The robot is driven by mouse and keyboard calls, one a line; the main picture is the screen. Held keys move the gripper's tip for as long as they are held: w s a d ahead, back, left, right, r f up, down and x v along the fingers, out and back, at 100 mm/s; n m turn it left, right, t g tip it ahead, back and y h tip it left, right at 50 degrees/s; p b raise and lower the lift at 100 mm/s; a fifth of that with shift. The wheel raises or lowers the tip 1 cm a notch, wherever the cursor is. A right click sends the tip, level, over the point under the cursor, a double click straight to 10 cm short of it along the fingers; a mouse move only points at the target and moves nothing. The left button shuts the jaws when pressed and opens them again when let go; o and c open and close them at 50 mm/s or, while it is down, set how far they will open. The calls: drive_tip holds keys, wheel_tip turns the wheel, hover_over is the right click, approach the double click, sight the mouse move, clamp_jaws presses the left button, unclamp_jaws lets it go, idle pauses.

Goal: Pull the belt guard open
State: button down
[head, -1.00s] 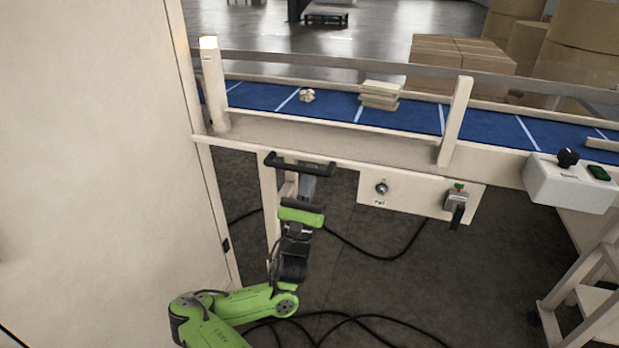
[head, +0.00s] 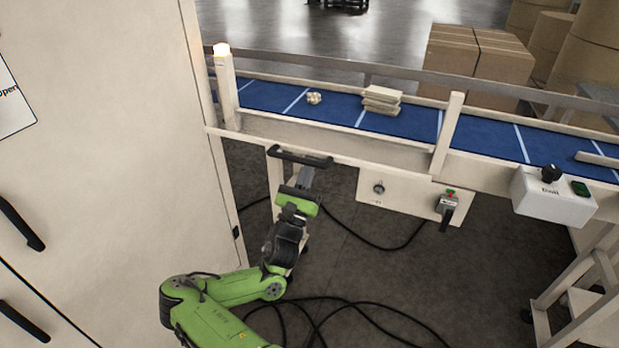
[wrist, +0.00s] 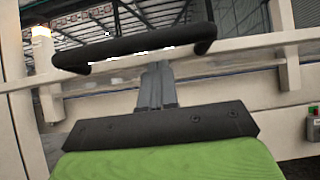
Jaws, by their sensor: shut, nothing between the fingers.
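The belt guard (head: 335,132) is a long cream panel along the near side of the blue conveyor. A black bar handle (head: 300,157) hangs below its left part; the bar also crosses the upper wrist view (wrist: 135,46). My gripper (head: 304,172) is just below the handle, its grey fingers pointing up toward it. In the wrist view the fingers (wrist: 157,80) are together with nothing held between them, their tips just under the bar. I cannot tell whether they touch it.
A tall cream cabinet (head: 110,130) with black handles stands close on the left. A switch panel (head: 405,198) is right of my gripper, and a control box (head: 552,198) further right. Cream pads (head: 382,100) lie on the belt. Black cables (head: 350,310) cross the floor.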

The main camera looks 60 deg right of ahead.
drive_tip(key=s+a+f+b, duration=0.1)
drive_tip(key=a+f+b, duration=0.1)
drive_tip(key=a+f, duration=0.6)
wheel_tip(320, 180, down, 2)
drive_tip(key=shift+s+a+f, duration=0.1)
drive_tip(key=shift+s+a, duration=0.05)
drive_tip(key=shift+a, duration=0.05)
